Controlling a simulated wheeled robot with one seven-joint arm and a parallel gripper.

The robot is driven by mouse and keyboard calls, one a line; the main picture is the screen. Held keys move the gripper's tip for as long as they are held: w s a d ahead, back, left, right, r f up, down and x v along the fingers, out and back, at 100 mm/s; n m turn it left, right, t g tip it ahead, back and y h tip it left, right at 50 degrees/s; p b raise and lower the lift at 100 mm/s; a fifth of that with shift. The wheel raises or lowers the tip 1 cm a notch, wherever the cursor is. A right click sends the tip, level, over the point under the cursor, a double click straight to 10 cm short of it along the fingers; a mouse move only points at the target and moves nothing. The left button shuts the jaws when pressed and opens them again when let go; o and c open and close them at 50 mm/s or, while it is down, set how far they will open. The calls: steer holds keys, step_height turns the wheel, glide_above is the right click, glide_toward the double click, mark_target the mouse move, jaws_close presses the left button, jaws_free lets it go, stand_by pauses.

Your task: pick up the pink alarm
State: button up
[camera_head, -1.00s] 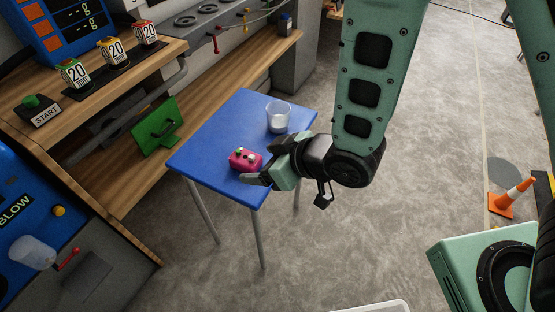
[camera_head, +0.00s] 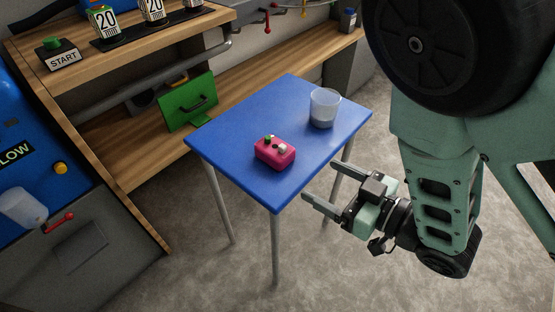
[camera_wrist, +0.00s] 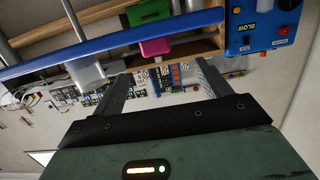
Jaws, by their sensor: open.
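The pink alarm (camera_head: 274,152) is a small pink box with a green and a white button on top. It sits on the blue table (camera_head: 235,118), near the front edge. My gripper (camera_head: 320,187) is open and empty, beside the table's right front edge and apart from the alarm. In the wrist view the pink alarm (camera_wrist: 155,47) shows at the table edge, beyond and between my open fingers (camera_wrist: 160,82).
A clear cup (camera_head: 324,108) stands on the table, right of and behind the alarm. A wooden bench with a green panel (camera_head: 188,102) is behind. A START button box (camera_head: 57,54) is at upper left. Grey floor right of the table is clear.

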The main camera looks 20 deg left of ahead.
mark_target(275, 151)
steer(key=b+x, duration=0.4)
steer(key=x, duration=0.5)
steer(key=shift+w+b+x, duration=0.25)
steer(key=shift+b+x, duration=0.3)
steer(key=shift+x, duration=0.8)
steer(key=shift+w+b+x, duration=0.2)
steer(key=shift+b+x, duration=0.3)
steer(key=shift+x, duration=0.85)
steer(key=shift+d+r, duration=0.15)
steer(key=shift+d, duration=0.05)
steer(key=shift+c, duration=0.3)
steer(key=c, duration=1.1)
